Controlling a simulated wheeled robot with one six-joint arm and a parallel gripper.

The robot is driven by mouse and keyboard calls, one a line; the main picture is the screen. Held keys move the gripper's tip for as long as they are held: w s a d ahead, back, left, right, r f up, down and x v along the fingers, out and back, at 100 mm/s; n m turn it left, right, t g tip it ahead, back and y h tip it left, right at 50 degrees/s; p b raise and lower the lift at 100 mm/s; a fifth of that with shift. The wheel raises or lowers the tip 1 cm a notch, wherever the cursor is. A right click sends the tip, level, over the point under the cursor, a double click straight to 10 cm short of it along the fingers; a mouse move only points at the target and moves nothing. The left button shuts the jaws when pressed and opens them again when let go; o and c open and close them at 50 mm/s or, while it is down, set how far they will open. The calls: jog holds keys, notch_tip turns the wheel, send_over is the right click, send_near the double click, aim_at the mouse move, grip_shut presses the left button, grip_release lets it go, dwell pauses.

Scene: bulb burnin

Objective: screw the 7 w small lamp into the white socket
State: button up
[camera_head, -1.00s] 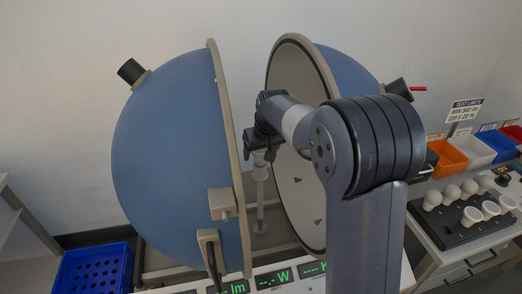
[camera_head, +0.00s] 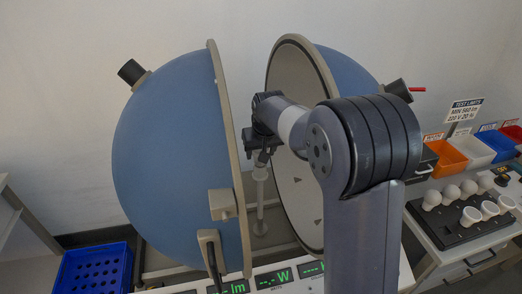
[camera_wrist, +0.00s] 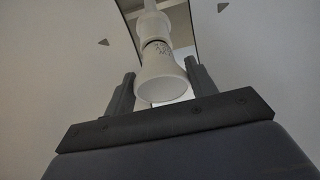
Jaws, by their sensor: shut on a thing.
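The small lamp (camera_wrist: 163,78) is white and flared, with its wide face towards the wrist camera. Dark marks show on its narrower neck, too small to read. My gripper (camera_wrist: 160,82) is shut on it, one dark finger on each side. The white socket (camera_wrist: 153,25) on its post is directly beyond the lamp's narrow end, in line with it. I cannot tell how far the lamp's cap is inside the socket. In the head view my gripper (camera_head: 258,151) is at the top of the white post (camera_head: 261,200), between the sphere halves; the lamp is mostly hidden there.
The blue left half-sphere (camera_head: 165,160) and the open right half-sphere (camera_head: 292,160) stand close on either side of my arm. A meter panel (camera_head: 285,277) is in front. Several other lamps (camera_head: 450,192) sit on a black tray (camera_head: 452,234) at right, near coloured bins (camera_head: 447,157).

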jog(key=m, duration=0.2)
jog(key=m+h, duration=0.1)
jog(key=shift+w+a+m+h, duration=0.1)
jog(key=shift+a+m+h, duration=0.05)
jog(key=shift+m+h, duration=0.2)
jog(key=m, duration=0.2)
jog(key=m+h, duration=0.1)
jog(key=m, duration=0.1)
jog(key=shift+w+a+m+h, duration=0.1)
jog(key=shift+a+m+h, duration=0.05)
jog(key=shift+m+h, duration=0.1)
jog(key=o, duration=1.1)
jog(key=shift+c, duration=0.2)
notch_tip(320, 180, up, 10)
jog(key=shift+b, duration=0.6)
jog(key=shift+g, duration=0.3)
